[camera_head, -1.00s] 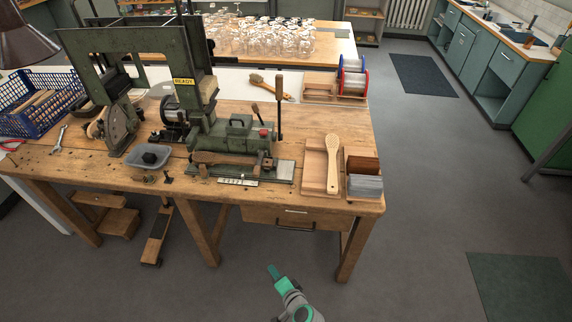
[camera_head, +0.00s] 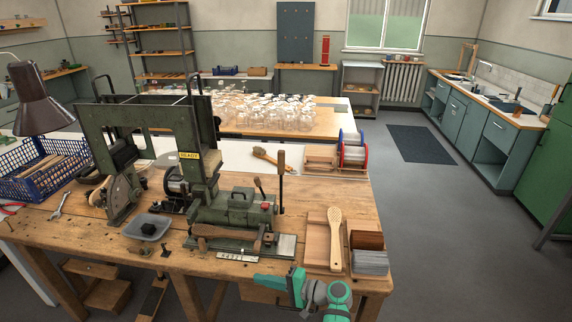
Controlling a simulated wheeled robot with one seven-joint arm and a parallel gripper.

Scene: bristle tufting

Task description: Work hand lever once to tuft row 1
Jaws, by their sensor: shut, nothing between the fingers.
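The green tufting machine (camera_head: 232,212) stands on the wooden workbench, with a yellow "READY" sign (camera_head: 189,155) on its frame. A hand lever (camera_head: 281,178) with a brown grip stands upright at the machine's right side. A shorter lever (camera_head: 259,187) and a red button (camera_head: 266,206) are beside it. A wooden brush body (camera_head: 228,233) lies across the machine's front. My gripper (camera_head: 258,279) is teal, shut and empty, at the bench's front edge, below and in front of the machine. It points left and is apart from the hand lever.
A pale brush with holes (camera_head: 334,238) lies on a wooden tray right of the machine, beside a box of grey bristles (camera_head: 370,262). Wire spools (camera_head: 353,150) stand at the back right. A grey dish (camera_head: 146,228) and blue crate (camera_head: 42,170) are left.

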